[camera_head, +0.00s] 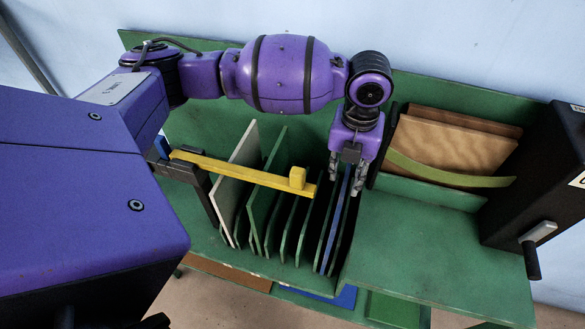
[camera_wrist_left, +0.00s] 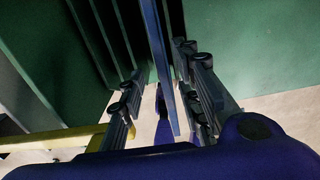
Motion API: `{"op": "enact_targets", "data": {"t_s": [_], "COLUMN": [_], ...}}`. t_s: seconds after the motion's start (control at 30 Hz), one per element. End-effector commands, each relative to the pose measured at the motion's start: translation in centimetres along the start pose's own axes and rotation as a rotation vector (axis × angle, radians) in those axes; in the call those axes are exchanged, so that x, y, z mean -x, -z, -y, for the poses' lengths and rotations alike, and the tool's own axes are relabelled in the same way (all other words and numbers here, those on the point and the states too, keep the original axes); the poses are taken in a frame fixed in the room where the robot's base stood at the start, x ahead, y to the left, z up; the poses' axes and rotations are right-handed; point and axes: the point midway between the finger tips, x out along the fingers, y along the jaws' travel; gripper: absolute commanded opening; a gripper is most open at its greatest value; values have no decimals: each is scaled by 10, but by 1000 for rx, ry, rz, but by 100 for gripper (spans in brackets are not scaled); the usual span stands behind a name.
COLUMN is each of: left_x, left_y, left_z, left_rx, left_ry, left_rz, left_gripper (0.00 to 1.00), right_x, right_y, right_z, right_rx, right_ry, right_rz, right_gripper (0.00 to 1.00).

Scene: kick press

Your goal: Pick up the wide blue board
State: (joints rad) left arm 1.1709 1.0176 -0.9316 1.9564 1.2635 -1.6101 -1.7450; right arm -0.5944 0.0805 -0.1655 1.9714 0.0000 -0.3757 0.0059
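A blue board (camera_head: 334,228) stands on edge in a slot of the green rack, near its right end. In the left wrist view the blue board (camera_wrist_left: 158,50) runs edge-on between my fingers. My left gripper (camera_head: 347,186) is over the board's upper edge, pointing down. Its fingers are apart, one on each side of the board, and gaps show between fingers and board in the left wrist view (camera_wrist_left: 160,95). My right gripper is not in view.
A pale board (camera_head: 236,175) and several green dividers (camera_head: 272,175) stand left of the blue board. A yellow bar (camera_head: 235,172) crosses in front of them. Brown boards (camera_head: 450,143) lean at the right, beside a black box (camera_head: 545,180) with a handle. A green shelf (camera_head: 430,250) is clear.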

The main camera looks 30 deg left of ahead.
Motion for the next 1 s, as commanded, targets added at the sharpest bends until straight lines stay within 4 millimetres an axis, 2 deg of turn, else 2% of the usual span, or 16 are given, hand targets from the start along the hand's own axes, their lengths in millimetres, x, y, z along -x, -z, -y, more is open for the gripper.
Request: {"op": "enact_targets", "data": {"t_s": [0.3, 0.53, 0.57, 0.8, 1.0], "left_x": [-44, -48, -48, -47, -46], "left_y": [0, 0, 0, -1, -1], "left_z": [2, 3, 3, 3, 3], "left_rx": [1, 0, 0, 0, 0], "left_ry": [-1, 0, 0, 1, 1], "left_rz": [-2, 1, 1, 2, 3], "left_gripper": [31, 31, 30, 0, 0], "right_x": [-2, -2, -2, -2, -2], "right_y": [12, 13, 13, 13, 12], "right_z": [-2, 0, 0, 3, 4], "right_rx": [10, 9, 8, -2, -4], "right_ry": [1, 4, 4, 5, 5], "right_rz": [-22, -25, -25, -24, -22], "right_gripper": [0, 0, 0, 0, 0]}}
